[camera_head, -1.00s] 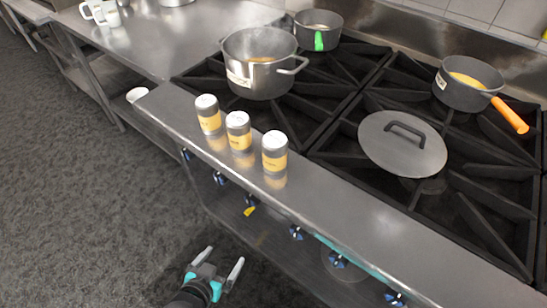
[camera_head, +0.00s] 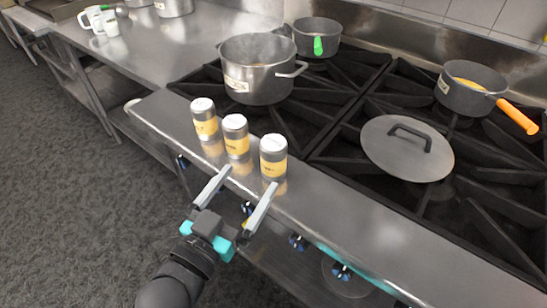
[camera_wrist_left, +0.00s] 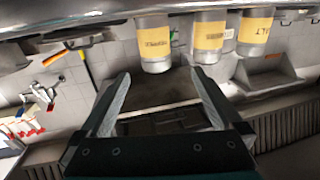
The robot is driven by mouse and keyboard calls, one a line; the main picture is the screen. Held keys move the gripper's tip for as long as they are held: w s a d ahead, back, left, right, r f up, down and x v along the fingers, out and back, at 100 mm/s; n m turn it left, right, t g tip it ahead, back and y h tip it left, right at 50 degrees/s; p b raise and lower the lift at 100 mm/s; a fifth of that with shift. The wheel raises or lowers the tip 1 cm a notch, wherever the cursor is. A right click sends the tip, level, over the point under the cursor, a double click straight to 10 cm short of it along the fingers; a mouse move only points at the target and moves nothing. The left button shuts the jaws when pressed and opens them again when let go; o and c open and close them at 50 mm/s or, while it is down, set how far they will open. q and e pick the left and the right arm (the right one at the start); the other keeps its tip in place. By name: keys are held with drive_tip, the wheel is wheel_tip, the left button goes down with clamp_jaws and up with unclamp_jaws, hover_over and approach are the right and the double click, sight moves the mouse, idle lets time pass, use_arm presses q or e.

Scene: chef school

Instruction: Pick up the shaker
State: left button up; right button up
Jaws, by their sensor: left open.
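Three shakers with pale tops and yellow labels stand upright in a row on the steel ledge in front of the stove: a left one (camera_head: 204,118), a middle one (camera_head: 236,137) and a right one (camera_head: 273,156). My left gripper (camera_head: 252,177) is open and empty at the ledge's front edge, its fingers pointing toward the middle and right shakers, apart from them. The left wrist view appears upside down. There a shaker (camera_wrist_left: 153,44) shows just beyond the open fingers (camera_wrist_left: 160,73), with the other two to its right. My right gripper is not in view.
A large pot (camera_head: 258,88), a small pan with a green handle (camera_head: 318,35), a pan with an orange handle (camera_head: 467,90) and a flat lid (camera_head: 407,148) are on the stove. White mugs (camera_head: 103,20) stand far left. The ledge (camera_head: 350,220) right of the shakers is clear.

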sight(264, 158)
use_arm(q)
drive_tip(key=x, duration=0.8)
drive_tip(key=shift+f+b, duration=0.1)
drive_tip(key=shift+b, duration=0.3)
drive_tip(key=shift+d+b+x, duration=0.15)
drive_tip(key=shift+b+x, duration=0.15)
drive_tip(key=shift+x, duration=1.05)
drive_tip(key=shift+d+b+x, duration=0.2)
drive_tip(key=shift+b+x, duration=0.05)
drive_tip(key=shift+x, duration=1.1)
drive_tip(key=shift+s, duration=0.25)
drive_tip(key=shift+c, duration=0.2)
clamp_jaws()
wheel_tip(264, 158, up, 25)
drive_tip(key=p, duration=1.2)
